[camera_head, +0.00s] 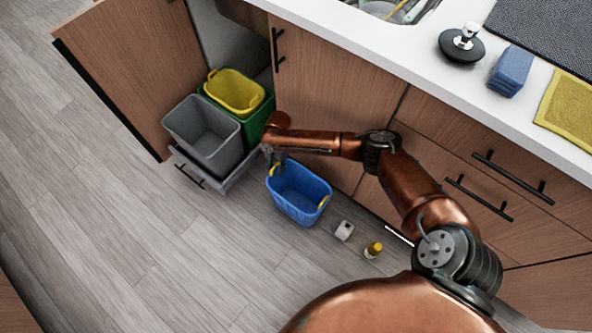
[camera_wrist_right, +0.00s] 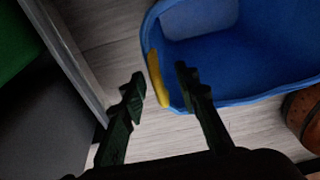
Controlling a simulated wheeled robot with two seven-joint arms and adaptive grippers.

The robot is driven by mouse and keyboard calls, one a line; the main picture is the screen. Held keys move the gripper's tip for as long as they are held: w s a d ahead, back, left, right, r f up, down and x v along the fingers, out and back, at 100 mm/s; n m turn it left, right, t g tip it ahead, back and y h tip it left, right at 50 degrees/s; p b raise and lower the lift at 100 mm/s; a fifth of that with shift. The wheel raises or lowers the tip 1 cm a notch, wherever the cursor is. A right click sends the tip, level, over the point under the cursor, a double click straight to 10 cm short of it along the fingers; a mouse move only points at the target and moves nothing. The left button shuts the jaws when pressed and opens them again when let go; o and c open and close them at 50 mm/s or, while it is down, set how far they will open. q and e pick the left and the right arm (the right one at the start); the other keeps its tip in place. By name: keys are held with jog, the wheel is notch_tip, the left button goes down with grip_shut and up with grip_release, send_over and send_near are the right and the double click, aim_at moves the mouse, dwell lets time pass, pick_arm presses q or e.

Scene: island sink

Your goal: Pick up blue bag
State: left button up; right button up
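The blue bag (camera_head: 297,205) is an open blue bin with yellow handles, standing on the floor in front of the cabinet. It also shows in the right wrist view (camera_wrist_right: 215,62). My right gripper (camera_head: 278,165) is at the bag's left rim. In the right wrist view its two dark fingers (camera_wrist_right: 159,80) are apart, with the bag's near yellow handle and rim appearing between and just beyond the tips. I cannot tell whether they touch. My left gripper is not in view.
A pulled-out drawer (camera_head: 215,183) holds a grey bin (camera_head: 203,135) and a green bin (camera_head: 258,122) with a yellow basket (camera_head: 236,92). A cabinet door (camera_head: 135,65) stands open. A white item (camera_head: 344,230) and a yellow-topped bottle (camera_head: 373,250) are on the floor.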

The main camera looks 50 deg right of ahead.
jog(key=shift+c, duration=0.3)
grip_shut()
dwell(0.4)
